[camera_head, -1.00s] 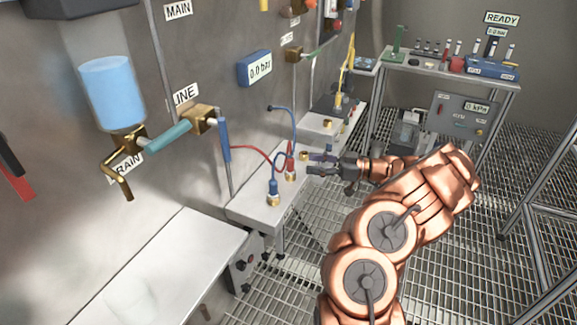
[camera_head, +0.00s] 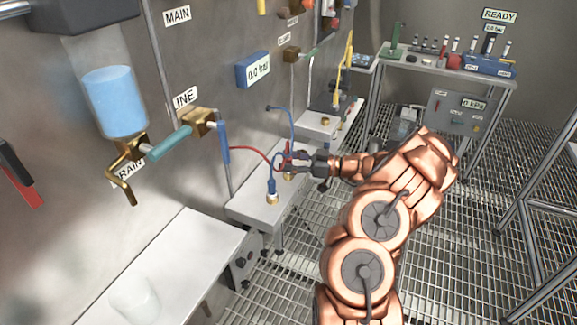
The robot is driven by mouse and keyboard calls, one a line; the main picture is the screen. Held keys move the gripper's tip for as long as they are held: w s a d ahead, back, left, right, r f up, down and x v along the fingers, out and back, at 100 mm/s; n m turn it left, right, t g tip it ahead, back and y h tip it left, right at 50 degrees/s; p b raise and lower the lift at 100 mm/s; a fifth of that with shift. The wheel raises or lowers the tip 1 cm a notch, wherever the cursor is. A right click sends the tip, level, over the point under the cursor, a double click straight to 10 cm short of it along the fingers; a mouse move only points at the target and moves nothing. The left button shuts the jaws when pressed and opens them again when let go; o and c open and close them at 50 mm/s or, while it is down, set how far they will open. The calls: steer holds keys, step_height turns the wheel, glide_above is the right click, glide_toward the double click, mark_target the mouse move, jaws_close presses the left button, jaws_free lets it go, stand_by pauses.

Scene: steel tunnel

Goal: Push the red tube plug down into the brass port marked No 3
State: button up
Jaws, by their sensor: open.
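The red tube plug (camera_head: 285,158) stands at the end of a red tube on the white bench by the left wall. Brass shows right below it (camera_head: 288,177), partly hidden by my gripper. How deep the plug sits in that port cannot be told, and no No 3 mark is readable. My gripper (camera_head: 287,165) is open, with its fingers at the red plug, reaching in from the right. Whether the fingers touch the plug is too small to tell.
A blue plug (camera_head: 271,187) on a blue tube stands in a brass port just in front. A white bench (camera_head: 170,265) lies nearer. A brass drain valve (camera_head: 122,175) and a blue gauge (camera_head: 254,69) are on the wall. Open grating floor lies right of the bench.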

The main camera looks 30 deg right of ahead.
jaws_close()
steer(key=shift+r, duration=0.1)
stand_by(0.5)
